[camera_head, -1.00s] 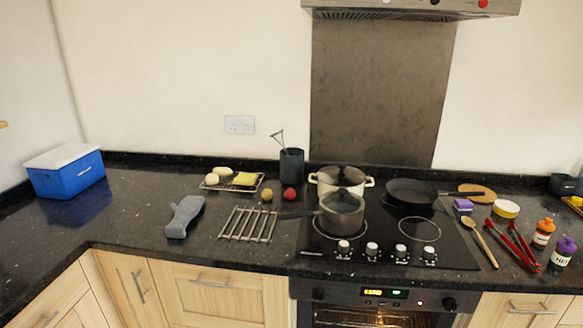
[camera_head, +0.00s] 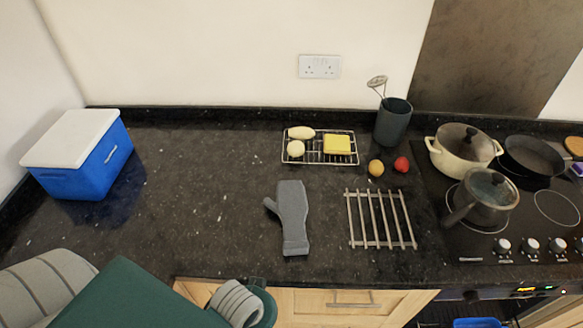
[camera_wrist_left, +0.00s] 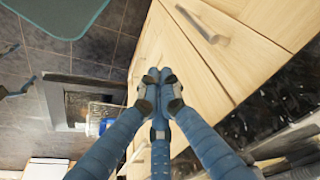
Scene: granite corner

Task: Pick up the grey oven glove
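The grey oven glove (camera_head: 291,215) lies flat on the black granite counter in the head view, left of the metal trivet. Its thumb points left and its cuff is toward the counter's front edge. Nothing touches it. My left gripper (camera_wrist_left: 159,88) shows in the left wrist view as blue fingers with dark tips close together, over the cupboard fronts and floor. The glove is not seen in that view. My right gripper is in neither view.
The metal trivet (camera_head: 380,219) is right of the glove. Behind are a wire rack (camera_head: 312,157) with food, a utensil pot (camera_head: 393,122) and two small round items. A blue cool box (camera_head: 84,157) stands left. The counter between box and glove is clear. Pots stand on the hob (camera_head: 525,240).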

